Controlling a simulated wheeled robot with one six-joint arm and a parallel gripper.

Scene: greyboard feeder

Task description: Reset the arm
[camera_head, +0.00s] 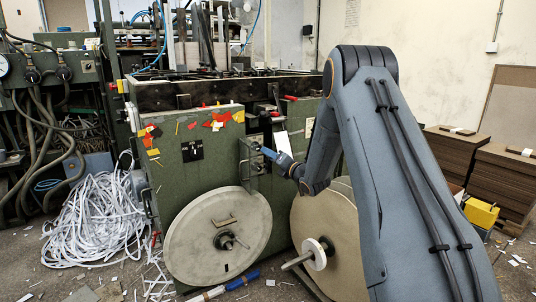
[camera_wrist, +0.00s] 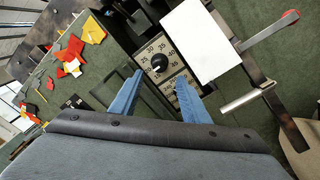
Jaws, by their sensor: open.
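My gripper (camera_wrist: 156,98) is open, with its two blue fingers apart and nothing seen between them. In the wrist view a dial panel (camera_wrist: 158,62) with a black knob and numbers lies beyond the fingertips. In the head view my gripper (camera_head: 268,153) is in front of the green feeder machine (camera_head: 181,189), close to its front face. My arm reaches in from the right of the head view and hides part of the machine. I cannot tell whether the fingers touch the machine.
A round grey disc (camera_head: 208,250) and a tan reel (camera_head: 345,245) stand at the machine's front. A lever with a red tip (camera_wrist: 288,20) and a white plate (camera_wrist: 201,40) are near the gripper. Shredded strips (camera_head: 95,225) lie left. Board stacks (camera_head: 505,180) stand right.

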